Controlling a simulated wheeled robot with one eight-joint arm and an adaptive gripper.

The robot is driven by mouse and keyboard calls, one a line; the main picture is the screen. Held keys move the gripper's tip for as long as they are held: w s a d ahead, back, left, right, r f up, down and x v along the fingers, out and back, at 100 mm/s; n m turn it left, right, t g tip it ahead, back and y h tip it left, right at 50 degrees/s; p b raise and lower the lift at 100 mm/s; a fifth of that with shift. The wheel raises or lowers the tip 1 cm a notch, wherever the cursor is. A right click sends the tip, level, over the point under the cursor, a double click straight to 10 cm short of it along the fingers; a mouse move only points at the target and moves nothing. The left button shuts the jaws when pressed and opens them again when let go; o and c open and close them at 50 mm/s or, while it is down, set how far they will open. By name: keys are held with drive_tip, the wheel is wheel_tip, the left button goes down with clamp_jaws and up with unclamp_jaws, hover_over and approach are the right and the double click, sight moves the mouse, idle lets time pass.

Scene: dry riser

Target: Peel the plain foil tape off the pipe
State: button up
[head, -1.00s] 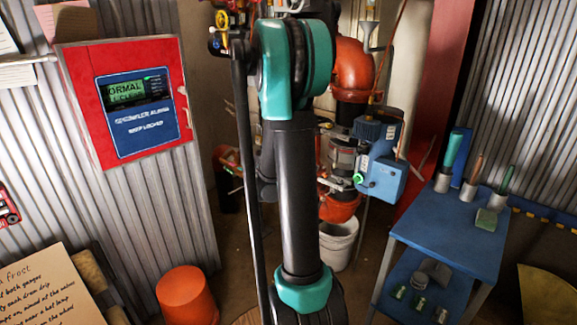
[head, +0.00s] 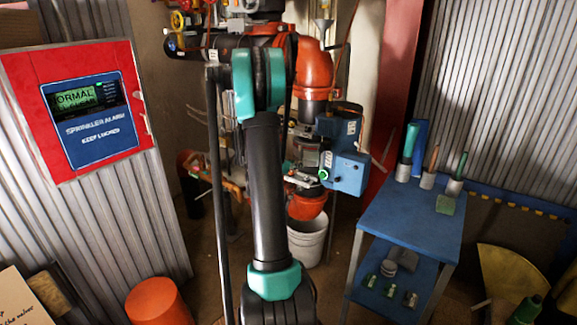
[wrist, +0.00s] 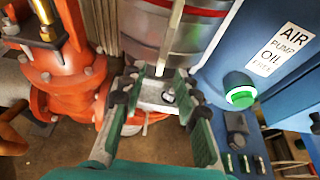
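In the wrist view my gripper (wrist: 149,98) is open, its two dark-tipped fingers on either side of a grey metal piece with a bolt (wrist: 156,96). I cannot tell whether the fingers touch it. I cannot tell whether this strip or the grey piece is the plain foil tape. My arm hides part of the pipework there.
A blue air-pump box (head: 346,155) with a green button is close right of the pipe. An orange flanged valve (wrist: 68,72) is close left of my gripper. A white bucket (head: 308,240) stands below. A blue table (head: 415,222) holding tools stands to the right.

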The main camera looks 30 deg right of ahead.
drive_tip(key=shift+x, duration=0.8)
clamp_jaws()
drive_tip(key=shift+s+a, duration=0.15)
drive_tip(key=shift+a, duration=0.4)
drive_tip(key=s+a, duration=0.3)
drive_tip(key=a, duration=0.4)
idle(0.7)
drive_tip(key=shift+a, duration=0.1)
